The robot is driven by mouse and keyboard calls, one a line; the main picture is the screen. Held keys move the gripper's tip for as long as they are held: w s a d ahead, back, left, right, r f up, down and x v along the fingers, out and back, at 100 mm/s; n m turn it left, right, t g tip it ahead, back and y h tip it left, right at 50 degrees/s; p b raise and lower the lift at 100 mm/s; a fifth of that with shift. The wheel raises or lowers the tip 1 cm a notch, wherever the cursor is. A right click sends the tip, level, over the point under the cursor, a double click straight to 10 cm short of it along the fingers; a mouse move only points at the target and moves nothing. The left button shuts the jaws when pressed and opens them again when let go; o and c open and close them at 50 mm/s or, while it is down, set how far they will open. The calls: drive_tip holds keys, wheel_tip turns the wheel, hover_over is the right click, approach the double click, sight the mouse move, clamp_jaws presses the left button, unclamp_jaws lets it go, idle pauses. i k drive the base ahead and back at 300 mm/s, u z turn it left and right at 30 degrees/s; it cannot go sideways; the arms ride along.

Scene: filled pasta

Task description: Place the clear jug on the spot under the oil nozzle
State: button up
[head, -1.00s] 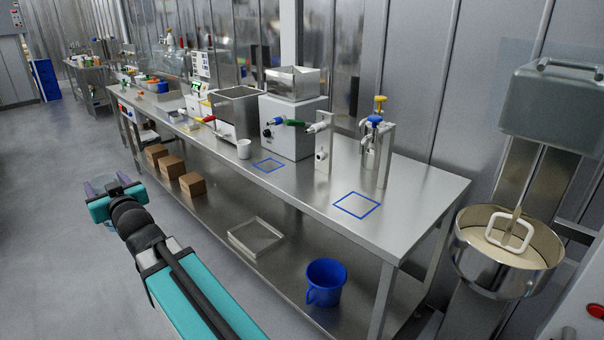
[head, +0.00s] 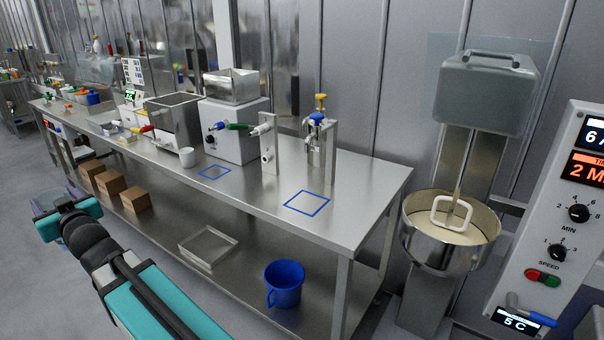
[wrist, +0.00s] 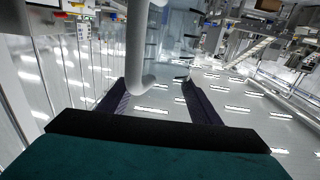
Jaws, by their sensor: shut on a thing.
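My gripper (head: 68,218) is at the lower left of the head view, in front of the bench and apart from it. In the wrist view my gripper (wrist: 157,90) is shut on the clear jug (wrist: 176,42), with its pale handle (wrist: 138,60) between the dark fingers. In the head view the jug is mostly hidden by the gripper. A blue square outline (head: 306,202) marks the bench top in front of a dispenser (head: 318,140) with blue and yellow knobs. Another blue square (head: 214,171) lies farther left. I cannot tell which nozzle is for oil.
The steel bench (head: 350,205) has free room around the right square. A mixer bowl (head: 440,245) and control panel (head: 560,200) are on the right.

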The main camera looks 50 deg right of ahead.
sight(303, 176)
drive_tip(key=u, duration=0.05)
drive_tip(key=i, duration=1)
drive_tip(key=z, duration=0.05)
